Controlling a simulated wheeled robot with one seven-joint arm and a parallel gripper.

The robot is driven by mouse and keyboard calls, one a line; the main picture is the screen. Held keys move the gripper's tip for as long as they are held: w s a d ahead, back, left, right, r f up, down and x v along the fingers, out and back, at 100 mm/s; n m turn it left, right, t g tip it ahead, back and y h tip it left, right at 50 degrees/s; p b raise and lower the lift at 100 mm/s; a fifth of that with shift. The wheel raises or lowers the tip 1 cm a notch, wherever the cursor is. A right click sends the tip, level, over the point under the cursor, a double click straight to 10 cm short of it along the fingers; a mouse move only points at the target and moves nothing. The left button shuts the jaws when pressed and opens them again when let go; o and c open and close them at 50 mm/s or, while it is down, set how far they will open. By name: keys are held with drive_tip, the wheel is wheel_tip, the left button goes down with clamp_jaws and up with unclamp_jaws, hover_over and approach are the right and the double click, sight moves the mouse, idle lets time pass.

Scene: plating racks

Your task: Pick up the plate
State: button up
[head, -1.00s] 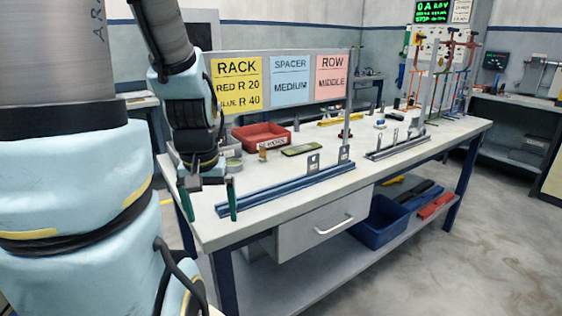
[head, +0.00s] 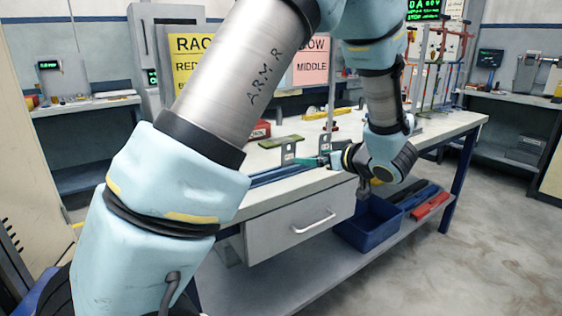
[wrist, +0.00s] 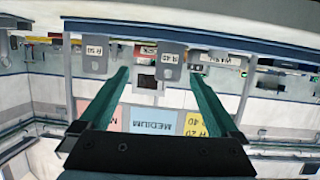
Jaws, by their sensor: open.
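My gripper (head: 308,161) is open, with its green fingers pointing left at the front of the blue rail (head: 268,177). A small grey plate (head: 288,151) with a hole stands upright in that rail, just left of my fingertips. The wrist view is upside down. There a grey plate (wrist: 171,62) with a hole and a label that seems to read R 40 shows between the open fingers (wrist: 157,74). Another grey plate (wrist: 92,57) shows outside the fingers, at the left. Nothing is held. My wrist hides part of the rail in the head view.
Signs (head: 311,62) stand behind the bench, partly covered by my arm. A green flat item (head: 281,142) and a red bin (head: 260,130) lie behind the rail. A drawer (head: 300,222) and a blue crate (head: 370,225) are below the bench top.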

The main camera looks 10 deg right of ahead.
sight(289, 154)
drive_tip(key=shift+y, duration=0.4)
drive_tip(key=x, duration=0.5)
drive_tip(key=shift+s+a+f+p, duration=0.1)
drive_tip(key=shift+s+a+p, duration=0.15)
drive_tip(key=shift+p, duration=0.1)
drive_tip(key=w+a, duration=0.1)
drive_tip(key=w+a+p, duration=0.1)
drive_tip(key=w, duration=0.2)
drive_tip(key=shift+a+f, duration=0.15)
drive_tip(key=shift+a, duration=0.25)
drive_tip(key=shift+w+a+f, duration=0.1)
drive_tip(key=shift+w+f, duration=0.05)
drive_tip(key=shift+w, duration=0.2)
clamp_jaws()
